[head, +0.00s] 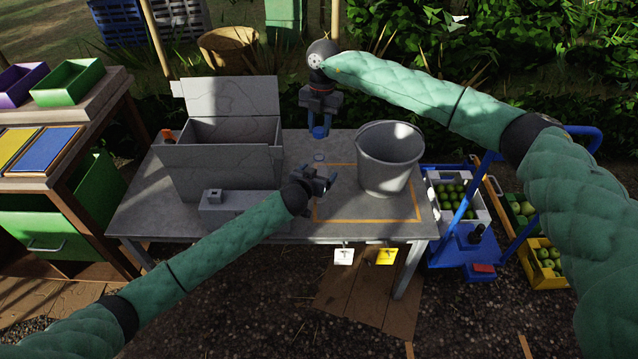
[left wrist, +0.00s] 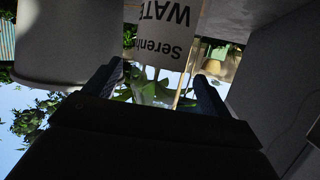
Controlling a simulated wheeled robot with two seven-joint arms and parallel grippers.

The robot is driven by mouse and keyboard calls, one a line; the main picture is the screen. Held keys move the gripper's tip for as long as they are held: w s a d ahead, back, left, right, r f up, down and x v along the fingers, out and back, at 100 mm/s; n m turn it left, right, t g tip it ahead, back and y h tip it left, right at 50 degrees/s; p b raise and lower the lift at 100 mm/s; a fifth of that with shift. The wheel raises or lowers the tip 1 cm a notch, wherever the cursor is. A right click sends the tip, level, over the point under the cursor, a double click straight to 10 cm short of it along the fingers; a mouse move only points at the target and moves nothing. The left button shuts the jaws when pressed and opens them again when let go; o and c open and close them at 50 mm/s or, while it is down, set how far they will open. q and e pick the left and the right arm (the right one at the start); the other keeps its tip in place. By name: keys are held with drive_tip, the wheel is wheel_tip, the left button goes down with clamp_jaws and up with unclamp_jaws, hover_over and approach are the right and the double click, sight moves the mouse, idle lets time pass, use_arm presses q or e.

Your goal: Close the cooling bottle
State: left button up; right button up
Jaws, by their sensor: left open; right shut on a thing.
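My right gripper (head: 319,122) is shut on a blue cap (head: 319,132) and holds it above the back of the table. Just below it in the head view is a small pale round shape (head: 319,157), which looks like the bottle's open top. In the left wrist view the clear bottle (left wrist: 165,50) has a white label with "WATER" on it and appears upside down. My left gripper (head: 325,180) is open, low over the table on the near side of the bottle. Its fingers (left wrist: 165,90) stand on either side of the bottle's image; I see no contact.
A grey bucket (head: 390,150) stands close on the right of the table (head: 270,228). A large open grey box (head: 215,165) stands on the left, with a smaller grey block (head: 225,207) before it. A blue cart (head: 455,250) and fruit crates are right of the table.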

use_arm(q)
drive_tip(key=shift+x, duration=1.5)
drive_tip(key=shift+c, duration=0.2)
drive_tip(key=c, duration=1.4)
use_arm(e)
drive_tip(key=shift+f, duration=2.5)
